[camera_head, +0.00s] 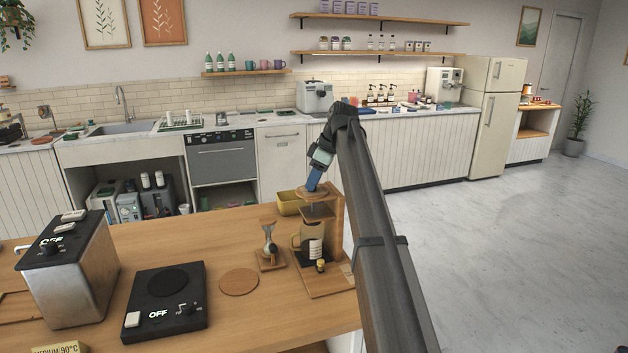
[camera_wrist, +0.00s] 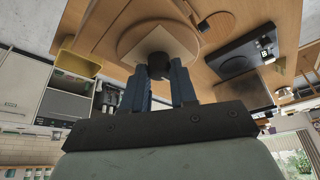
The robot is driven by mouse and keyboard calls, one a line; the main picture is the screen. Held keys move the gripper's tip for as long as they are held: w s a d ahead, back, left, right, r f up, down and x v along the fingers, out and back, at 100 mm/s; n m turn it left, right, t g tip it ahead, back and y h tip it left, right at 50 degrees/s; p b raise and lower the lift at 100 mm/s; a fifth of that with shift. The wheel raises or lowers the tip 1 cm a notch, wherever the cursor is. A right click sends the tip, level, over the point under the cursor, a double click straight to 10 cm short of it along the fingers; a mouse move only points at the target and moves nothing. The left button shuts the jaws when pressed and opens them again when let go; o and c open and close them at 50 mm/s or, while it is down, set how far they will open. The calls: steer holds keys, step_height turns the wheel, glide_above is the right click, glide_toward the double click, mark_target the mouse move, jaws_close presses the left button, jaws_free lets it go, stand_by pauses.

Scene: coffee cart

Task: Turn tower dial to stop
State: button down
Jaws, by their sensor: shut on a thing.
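A wooden tower (camera_head: 336,215) stands near the right end of the counter with a round wooden disc (camera_head: 305,194) at its top. My gripper (camera_head: 313,186) reaches down to this disc, its blue fingers pointing at it. In the wrist view, my gripper (camera_wrist: 160,72) has its fingertips on either side of a dark round knob (camera_wrist: 158,58) at the middle of the pale disc (camera_wrist: 148,34). It is shut on this knob. The fingers partly hide the knob, and no mark or pointer on it can be made out. A labelled jug (camera_head: 313,243) stands beneath the disc.
A small dark and gold piece (camera_head: 320,265) sits on the tower's base. A stand with a glass piece (camera_head: 270,252), a round mat (camera_head: 239,281), a black hot plate (camera_head: 165,300) and a metal kettle box (camera_head: 75,280) stand to the left. A yellow bin (camera_head: 290,204) is behind.

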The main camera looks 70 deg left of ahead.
stand_by(0.4)
steer(key=c, duration=0.9)
jaws_free()
steer(key=v, duration=1.4)
steer(key=shift+w+f, duration=0.1)
